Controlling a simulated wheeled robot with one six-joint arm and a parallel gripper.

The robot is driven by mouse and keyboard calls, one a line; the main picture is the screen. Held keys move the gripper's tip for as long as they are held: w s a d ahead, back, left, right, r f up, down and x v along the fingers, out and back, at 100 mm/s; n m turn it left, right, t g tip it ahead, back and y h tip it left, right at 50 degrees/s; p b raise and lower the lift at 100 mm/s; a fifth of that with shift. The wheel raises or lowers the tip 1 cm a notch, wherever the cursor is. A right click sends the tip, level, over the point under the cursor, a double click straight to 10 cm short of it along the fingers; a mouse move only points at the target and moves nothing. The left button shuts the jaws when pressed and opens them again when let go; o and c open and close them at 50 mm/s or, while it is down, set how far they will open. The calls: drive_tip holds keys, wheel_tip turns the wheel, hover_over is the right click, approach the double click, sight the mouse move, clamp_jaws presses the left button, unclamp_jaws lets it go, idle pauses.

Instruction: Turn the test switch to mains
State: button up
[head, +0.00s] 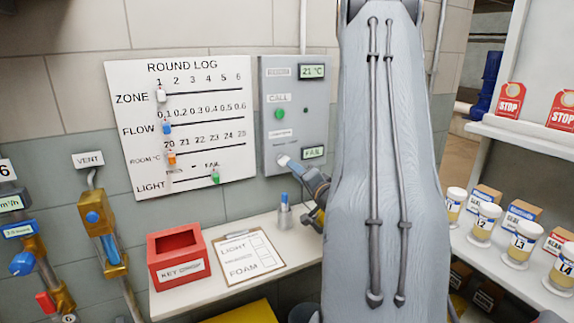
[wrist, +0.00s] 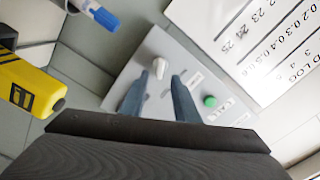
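The test switch is a white knob (head: 284,160) low on the grey wall panel (head: 268,95). It also shows in the wrist view (wrist: 160,68). A small green-lit display (head: 313,152) sits to its right; its text is too small to read surely. My gripper (head: 297,171) is close in front of the panel, at the lower right of the knob. In the wrist view my two fingers (wrist: 158,82) are apart, with nothing held. The knob shows in the gap just beyond their tips; I cannot tell whether they touch it. The knob's position label is unreadable.
A green call button (head: 280,113) is above the switch. The round log board (head: 230,105) hangs to the left. A blue-topped marker (head: 284,200) stands in a holder on the shelf below, beside a clipboard (head: 266,265) and red box (head: 161,283). A yellow-black object (wrist: 30,85) is at the wrist view's left.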

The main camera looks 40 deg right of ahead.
sight(284, 161)
drive_tip(key=p+x, duration=0.1)
drive_tip(key=x, duration=0.5)
drive_tip(key=shift+w, duration=0.25)
drive_tip(key=shift+d, duration=0.1)
clamp_jaws()
